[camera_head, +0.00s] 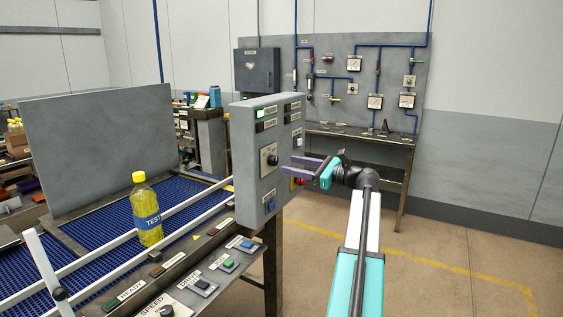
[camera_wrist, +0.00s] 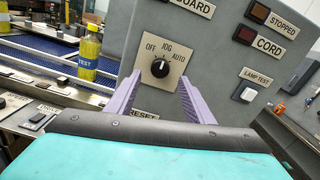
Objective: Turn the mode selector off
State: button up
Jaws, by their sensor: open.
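The mode selector (camera_wrist: 158,68) is a black round knob on a pale square plate marked OFF, JOG and AUTO. Its white mark seems to point up towards JOG, though it is small. In the head view the selector (camera_head: 272,160) is on the front of the grey control box (camera_head: 258,190). My gripper (camera_head: 288,165) has two purple fingers, open and empty, pointing at the box just right of the selector. In the wrist view my gripper (camera_wrist: 160,82) has one finger on each side of the knob, apart from it.
A lamp test button (camera_wrist: 243,93) and a cord lamp (camera_wrist: 245,35) are on the same box. A yellow TEST bottle (camera_head: 146,212) stands on the blue conveyor (camera_head: 100,217) at left. A wall panel with pipes (camera_head: 345,85) is behind. Floor at right is clear.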

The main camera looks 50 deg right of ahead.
aim_at(276, 161)
jog(key=shift+p+x, duration=0.55)
jog(key=shift+x, duration=2.2)
jog(key=shift+c, duration=0.2)
jog(key=c, duration=1)
